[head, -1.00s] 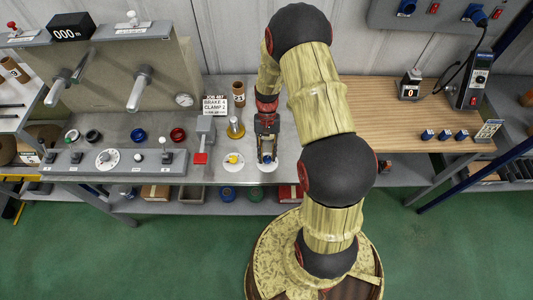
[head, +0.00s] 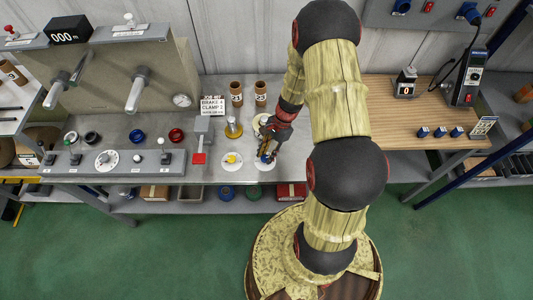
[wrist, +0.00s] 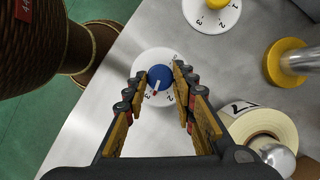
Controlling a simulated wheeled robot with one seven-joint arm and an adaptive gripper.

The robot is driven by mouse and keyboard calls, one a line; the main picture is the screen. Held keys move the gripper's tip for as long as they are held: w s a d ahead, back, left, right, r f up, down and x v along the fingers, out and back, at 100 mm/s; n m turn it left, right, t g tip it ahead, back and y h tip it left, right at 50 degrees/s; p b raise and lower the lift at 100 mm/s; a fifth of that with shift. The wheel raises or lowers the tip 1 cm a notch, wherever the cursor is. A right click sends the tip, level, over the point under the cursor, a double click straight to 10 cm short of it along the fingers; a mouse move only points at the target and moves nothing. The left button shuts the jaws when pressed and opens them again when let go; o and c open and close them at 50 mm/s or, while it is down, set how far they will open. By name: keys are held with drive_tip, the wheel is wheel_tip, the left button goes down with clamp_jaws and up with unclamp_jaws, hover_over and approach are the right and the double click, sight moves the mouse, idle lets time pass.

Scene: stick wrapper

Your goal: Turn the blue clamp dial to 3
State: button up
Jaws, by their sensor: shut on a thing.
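The blue clamp dial (wrist: 160,72) sits on a round white numbered plate (wrist: 150,58) in the wrist view. Its white, red-tipped pointer aims toward the near edge, close to the 3, with the 2 to the right. My gripper (wrist: 160,76) has one finger on each side of the dial and is shut on it. In the head view my gripper (head: 268,154) leans down from the upper right onto the dial, which it partly hides. The dial's white plate (head: 262,167) shows around it.
A yellow dial (head: 231,159) on its own white plate is just left. A yellow-based post (head: 233,127), a white roll (wrist: 268,128) and brown tubes (head: 236,93) stand close by. A lever with a red pad (head: 199,158) is further left.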

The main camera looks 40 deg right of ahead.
drive_tip(key=shift+s+m+t, duration=0.1)
drive_tip(key=shift+m+t, duration=0.4)
drive_tip(key=shift+m, duration=1)
drive_tip(key=o, duration=1.2)
drive_tip(key=shift+c, duration=0.2)
drive_tip(key=v, duration=1.2)
drive_tip(key=shift+a, duration=0.15)
